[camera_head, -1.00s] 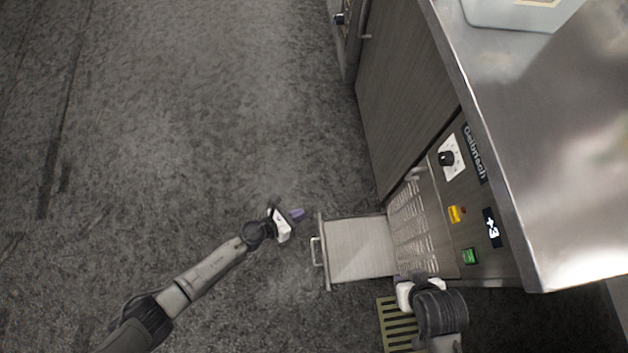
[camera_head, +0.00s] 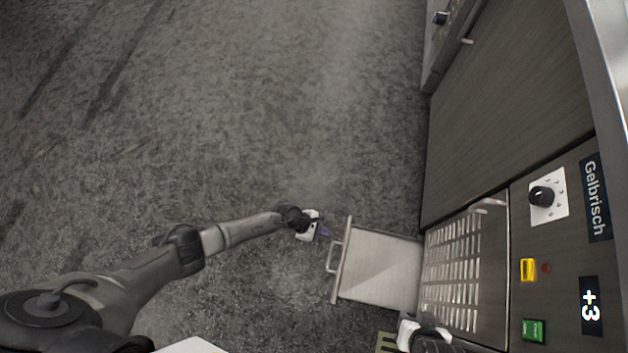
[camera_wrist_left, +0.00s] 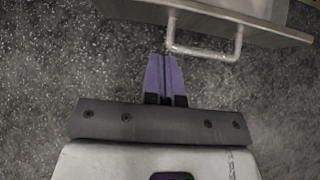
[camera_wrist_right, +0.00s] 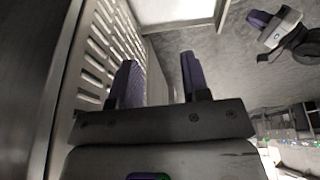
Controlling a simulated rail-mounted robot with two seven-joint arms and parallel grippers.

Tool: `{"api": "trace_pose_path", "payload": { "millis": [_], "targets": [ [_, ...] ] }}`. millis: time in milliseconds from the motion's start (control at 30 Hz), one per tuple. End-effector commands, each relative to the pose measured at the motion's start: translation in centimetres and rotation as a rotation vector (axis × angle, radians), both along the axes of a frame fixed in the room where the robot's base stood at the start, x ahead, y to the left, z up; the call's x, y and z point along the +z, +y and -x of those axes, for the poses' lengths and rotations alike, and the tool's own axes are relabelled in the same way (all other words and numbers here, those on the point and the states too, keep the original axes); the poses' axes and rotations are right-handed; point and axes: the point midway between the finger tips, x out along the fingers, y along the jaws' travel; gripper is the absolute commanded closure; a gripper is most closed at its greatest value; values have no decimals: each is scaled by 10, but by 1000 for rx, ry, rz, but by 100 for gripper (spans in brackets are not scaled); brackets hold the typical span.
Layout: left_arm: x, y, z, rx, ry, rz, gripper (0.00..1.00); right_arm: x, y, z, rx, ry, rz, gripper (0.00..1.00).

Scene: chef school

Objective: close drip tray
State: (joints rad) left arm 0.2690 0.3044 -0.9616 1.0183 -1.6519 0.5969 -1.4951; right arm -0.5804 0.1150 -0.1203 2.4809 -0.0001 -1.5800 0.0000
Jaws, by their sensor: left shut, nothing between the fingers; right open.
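The drip tray (camera_head: 380,268) sticks out from the lower front of the cabinet, with its handle (camera_head: 333,257) on its outer left side. My left gripper (camera_head: 326,231) is shut and empty, just left of the tray front and near the handle. In the left wrist view its purple fingers (camera_wrist_left: 163,75) point at the handle (camera_wrist_left: 204,48), with a small gap and no contact visible. My right gripper (camera_wrist_right: 160,80) is open and empty beside the slatted vent panel (camera_wrist_right: 105,50). In the head view only part of the right gripper shows at the bottom edge.
The cabinet front carries a black knob (camera_head: 542,195), a yellow switch (camera_head: 528,269) and a green button (camera_head: 533,329). The floor left of the tray is clear.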

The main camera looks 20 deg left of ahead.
Motion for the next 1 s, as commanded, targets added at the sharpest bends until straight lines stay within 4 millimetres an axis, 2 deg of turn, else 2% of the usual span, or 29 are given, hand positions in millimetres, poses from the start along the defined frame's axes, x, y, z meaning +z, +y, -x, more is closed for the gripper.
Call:
{"api": "trace_pose_path", "payload": {
  "millis": [33,100,400,1000],
  "targets": [
    [-12,-7,-1,0,0,1,100,-12,0,0,1,0,1,57],
    [-19,-15,-3,0,0,1,100,-18,-1,0,1,0,2,57],
    [-13,-45,-9,1,-1,0,100,-21,-3,0,5,1,9,57],
    [-12,-55,-7,1,1,0,100,-20,-1,0,2,0,4,57]
  ]
}}
